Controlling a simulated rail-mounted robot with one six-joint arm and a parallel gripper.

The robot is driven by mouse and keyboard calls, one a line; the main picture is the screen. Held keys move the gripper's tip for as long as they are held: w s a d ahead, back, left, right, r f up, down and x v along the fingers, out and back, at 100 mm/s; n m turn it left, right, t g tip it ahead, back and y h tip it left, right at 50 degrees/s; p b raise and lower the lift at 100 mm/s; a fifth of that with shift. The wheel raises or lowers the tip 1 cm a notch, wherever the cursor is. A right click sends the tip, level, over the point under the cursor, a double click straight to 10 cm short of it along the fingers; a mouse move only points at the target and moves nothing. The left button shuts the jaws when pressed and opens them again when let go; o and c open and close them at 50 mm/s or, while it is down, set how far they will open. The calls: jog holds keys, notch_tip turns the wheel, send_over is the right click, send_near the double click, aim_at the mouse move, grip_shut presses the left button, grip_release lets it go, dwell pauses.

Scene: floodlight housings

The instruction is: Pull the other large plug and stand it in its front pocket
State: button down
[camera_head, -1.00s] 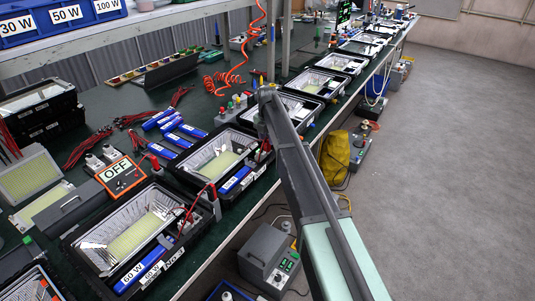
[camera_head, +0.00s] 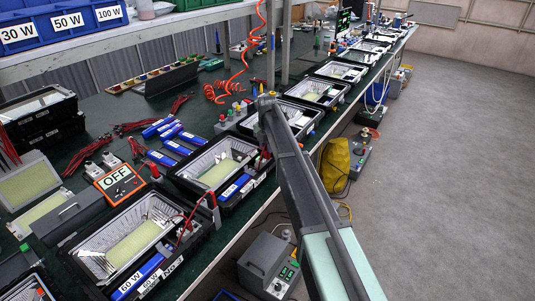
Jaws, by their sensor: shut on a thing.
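My arm reaches in from the lower right, and its wrist stands over the right end of the second housing (camera_head: 184,178). My gripper (camera_head: 264,153) is small and mostly hidden behind my arm at that end. It is shut on a large plug, of which only a little dark and red shows. In the nearest housing (camera_head: 78,255), a red plug (camera_head: 212,194) stands at the right corner with a thin red lead. The pocket under my gripper cannot be made out.
Several more open housings (camera_head: 312,91) line the bench's front edge into the distance. A grey box (camera_head: 268,262) stands below the edge. The floor (camera_head: 450,180) at right is open.

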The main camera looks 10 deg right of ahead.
jog(key=shift+r+p, duration=0.7)
jog(key=shift+r, duration=0.05)
jog(key=shift+r+p, duration=2.35)
